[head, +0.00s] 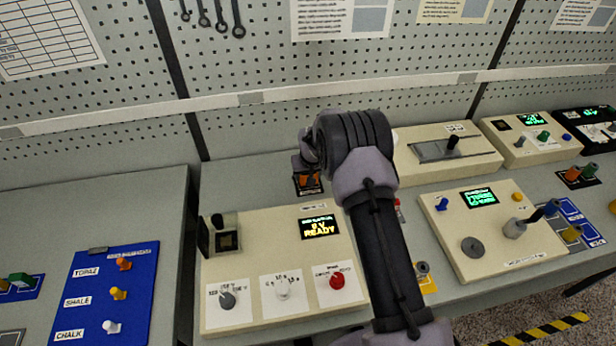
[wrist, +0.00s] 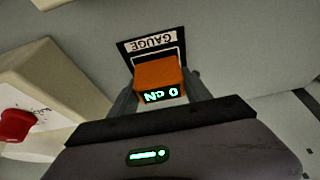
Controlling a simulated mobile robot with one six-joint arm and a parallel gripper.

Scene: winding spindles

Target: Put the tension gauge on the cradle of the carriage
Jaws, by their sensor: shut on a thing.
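The tension gauge (wrist: 157,73) is a small orange block with a lit green readout, upside down in the wrist view. My gripper (wrist: 160,88) is shut on it, with a dark finger on each side. It is at a black-framed pad labelled GAUGE (wrist: 152,43); I cannot tell whether it touches the pad. In the head view a bit of the orange gauge (head: 304,179) shows below my wrist, which hides much of the area. I cannot clearly identify the carriage or its cradle.
A cream panel reading READY (head: 265,262) with knobs stands left of my arm. A cream panel with a slot and dark handle (head: 448,155) is behind right. Another cream panel (head: 495,232) stands right. A blue labelled board (head: 105,290) lies left, across a gap.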

